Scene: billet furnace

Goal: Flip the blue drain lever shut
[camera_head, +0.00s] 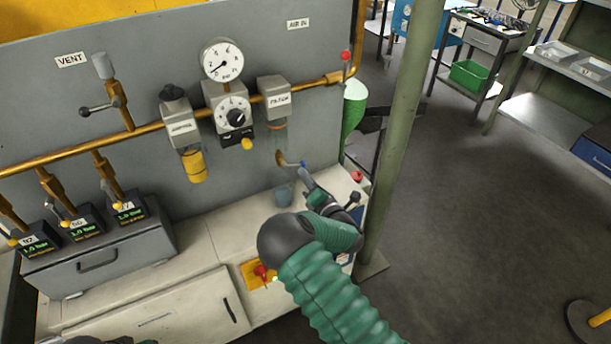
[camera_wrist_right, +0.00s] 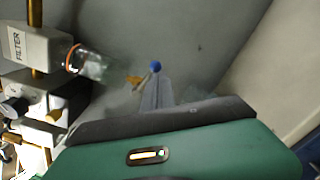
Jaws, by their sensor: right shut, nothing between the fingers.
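The blue drain lever (camera_head: 303,164) is on a small brass drain valve (camera_head: 281,159) below the filter unit (camera_head: 273,92). In the right wrist view its blue knob (camera_wrist_right: 155,66) sits at the end of a thin metal stem beside the brass valve (camera_wrist_right: 134,80). My right gripper (camera_head: 307,175) is shut and empty, its tips close to the blue knob. In the right wrist view its fingers (camera_wrist_right: 157,93) are together just below the knob; I cannot tell whether they touch it. A sliver of my left arm shows at the bottom edge, its gripper out of sight.
A clear cup (camera_head: 283,194) stands on the bench under the valve. The filter's clear bowl (camera_wrist_right: 92,65) hangs close to the valve. A green post (camera_head: 396,130) rises right of the bench. A red button and a black-knobbed lever sit at the bench's right end.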

